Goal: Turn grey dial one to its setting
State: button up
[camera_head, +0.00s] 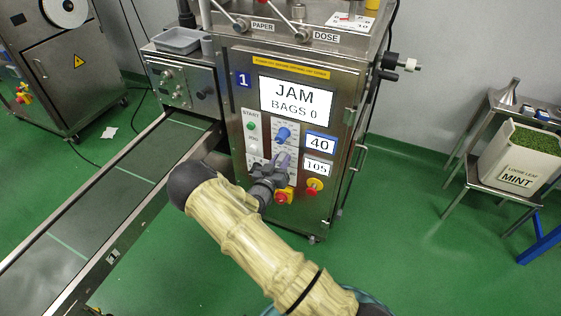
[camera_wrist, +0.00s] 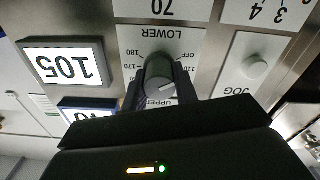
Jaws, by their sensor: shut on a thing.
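Grey dial one (camera_wrist: 158,72), a round knob with a white pointer line, sits on the LOWER scale plate (camera_wrist: 158,34) of machine 1. The wrist view is upside down; the plate's marks include OFF, 110, 170 and 180. My gripper (camera_wrist: 160,88) has a finger on each side of the knob and is shut on it. The pointer's exact mark is partly hidden. In the head view the grey dial (camera_head: 283,158) shows below a blue dial (camera_head: 283,135), with my gripper (camera_head: 276,170) at its lower side.
The screen (camera_head: 296,100) reads JAM, BAGS 0. A red stop button (camera_head: 314,186) on yellow is right of my gripper; another red button (camera_head: 282,197) is just below. A JOG button (camera_wrist: 255,67) sits beside the dial. A conveyor (camera_head: 120,180) runs along the left.

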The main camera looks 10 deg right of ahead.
jog(key=o, duration=1)
jog(key=shift+s+a, duration=0.1)
jog(key=p+v, duration=0.1)
jog(key=v, duration=1.6)
